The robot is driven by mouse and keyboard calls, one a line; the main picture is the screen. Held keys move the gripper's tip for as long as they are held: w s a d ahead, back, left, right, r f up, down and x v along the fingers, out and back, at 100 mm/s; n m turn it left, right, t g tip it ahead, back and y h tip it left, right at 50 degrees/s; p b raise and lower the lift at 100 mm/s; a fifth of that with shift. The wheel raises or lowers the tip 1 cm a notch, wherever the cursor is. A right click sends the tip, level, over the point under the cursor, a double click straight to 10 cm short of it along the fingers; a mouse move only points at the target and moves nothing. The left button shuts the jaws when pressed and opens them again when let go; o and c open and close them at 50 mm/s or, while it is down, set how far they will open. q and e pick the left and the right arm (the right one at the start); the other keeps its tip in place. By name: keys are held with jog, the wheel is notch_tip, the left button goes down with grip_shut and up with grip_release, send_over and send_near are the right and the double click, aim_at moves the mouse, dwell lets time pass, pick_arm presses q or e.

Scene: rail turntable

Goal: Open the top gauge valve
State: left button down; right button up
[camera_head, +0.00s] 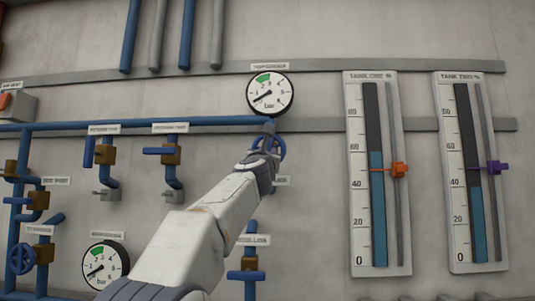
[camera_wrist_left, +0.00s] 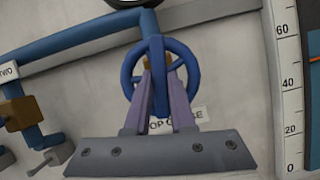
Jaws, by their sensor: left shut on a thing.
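The top gauge valve is a blue handwheel (camera_wrist_left: 190,72) under the round top gauge (camera_head: 270,94). In the head view the handwheel (camera_head: 281,146) is partly hidden behind my left gripper (camera_head: 264,152). The gauge has a white face with a green sector, and its needle points to the lower left. In the left wrist view my left gripper (camera_wrist_left: 160,100) has its two purple fingers at the wheel's middle, shut on the wheel. A label reading partly "TOP GAUGE" (camera_wrist_left: 178,121) is half covered by the fingers. My right gripper is not in view.
Blue pipes (camera_head: 110,125) run along the grey wall, with several other valves at the left. A second gauge (camera_head: 105,265) sits low at the left. Two tank level scales (camera_head: 356,245) with orange and purple sliders stand to the right. Grey rails cross the wall.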

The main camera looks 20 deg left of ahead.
pick_arm(q)
jog(key=shift+f, duration=0.1)
jog(key=c, duration=0.8)
grip_release()
jog(key=shift+o, duration=0.2)
jog(key=b+v, duration=0.6)
jog(key=v, duration=0.4)
jog(key=shift+s, duration=0.2)
jog(key=shift+w+d+f, duration=0.1)
